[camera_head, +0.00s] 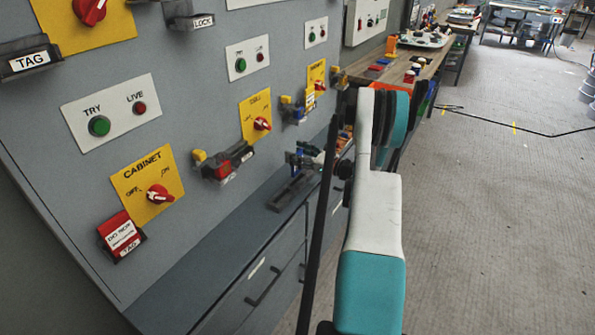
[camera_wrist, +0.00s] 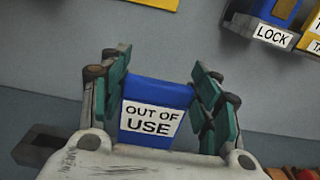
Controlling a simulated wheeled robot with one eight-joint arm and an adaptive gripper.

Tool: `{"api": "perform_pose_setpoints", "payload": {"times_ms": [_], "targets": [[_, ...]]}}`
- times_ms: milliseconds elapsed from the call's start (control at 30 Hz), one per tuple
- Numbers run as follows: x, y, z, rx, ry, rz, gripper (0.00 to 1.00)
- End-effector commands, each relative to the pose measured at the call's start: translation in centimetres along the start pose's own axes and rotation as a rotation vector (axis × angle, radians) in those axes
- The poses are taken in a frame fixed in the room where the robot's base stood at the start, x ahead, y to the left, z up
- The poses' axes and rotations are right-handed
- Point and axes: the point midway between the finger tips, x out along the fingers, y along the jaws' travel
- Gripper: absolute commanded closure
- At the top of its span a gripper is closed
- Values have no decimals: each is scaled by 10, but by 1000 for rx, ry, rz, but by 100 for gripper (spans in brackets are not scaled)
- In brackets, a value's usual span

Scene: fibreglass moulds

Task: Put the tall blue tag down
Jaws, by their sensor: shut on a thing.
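The tall blue tag (camera_wrist: 157,95), with a white label reading OUT OF USE, stands between the two green-padded fingers of my gripper (camera_wrist: 160,100) in the wrist view. My gripper is shut on it, with one finger at each side. Its lower end is hidden behind the gripper body. In the head view my gripper (camera_head: 308,158) is small and dark, above the cabinet ledge in front of the grey panel; the tag is hard to make out there.
A dark tray (camera_head: 290,191) lies on the cabinet ledge (camera_head: 215,255) beneath my gripper; a dark holder (camera_wrist: 42,148) also shows at left in the wrist view. A LOCK holder (camera_wrist: 265,32) is on the panel. A red tag (camera_head: 121,234) hangs at lower left. The ledge's near part is clear.

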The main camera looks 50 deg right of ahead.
Motion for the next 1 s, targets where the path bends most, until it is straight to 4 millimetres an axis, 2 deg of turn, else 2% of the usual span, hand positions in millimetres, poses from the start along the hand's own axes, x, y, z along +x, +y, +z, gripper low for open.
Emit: {"api": "perform_pose_setpoints", "payload": {"times_ms": [33, 267, 500, 900, 933, 1000], "targets": [[0, 0, -8, 0, 0, 0, 59], [0, 0, -20, 0, 0, 0, 59], [0, 0, -54, 0, 0, 0, 59], [0, 0, -59, 0, 0, 0, 59], [0, 0, -59, 0, 0, 0, 41], [0, 0, -58, 0, 0, 0, 25]]}}
